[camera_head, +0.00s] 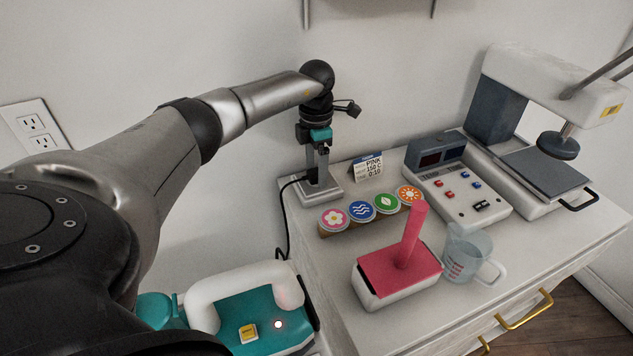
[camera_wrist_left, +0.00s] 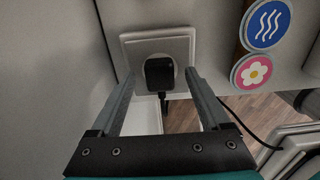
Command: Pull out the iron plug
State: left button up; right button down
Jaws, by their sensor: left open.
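In the left wrist view, the black iron plug (camera_wrist_left: 160,72) sits in a square white socket (camera_wrist_left: 128,45). My left gripper (camera_wrist_left: 160,80) is open, with one finger on each side of the plug and a visible gap to each. In the head view, my left gripper (camera_head: 318,178) points down over the white socket block (camera_head: 328,194) at the cabinet's back left corner; it hides most of the plug. A black cord (camera_head: 287,215) runs from there down toward the teal iron (camera_head: 262,318) with a white handle. My right gripper is not in view.
A wall outlet (camera_head: 35,128) is at far left.

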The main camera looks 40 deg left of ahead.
pick_arm(q)
jog(key=shift+f, duration=0.3)
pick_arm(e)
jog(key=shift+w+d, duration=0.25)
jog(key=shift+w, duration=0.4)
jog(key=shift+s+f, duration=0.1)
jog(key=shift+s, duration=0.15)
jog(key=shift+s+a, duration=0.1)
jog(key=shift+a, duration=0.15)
pick_arm(q)
jog(key=shift+r+p, duration=0.1)
jog(key=shift+p, duration=0.2)
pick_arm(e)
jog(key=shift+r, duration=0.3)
pick_arm(q)
grip_shut()
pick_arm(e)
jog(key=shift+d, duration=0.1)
pick_arm(q)
jog(key=shift+r, duration=0.1)
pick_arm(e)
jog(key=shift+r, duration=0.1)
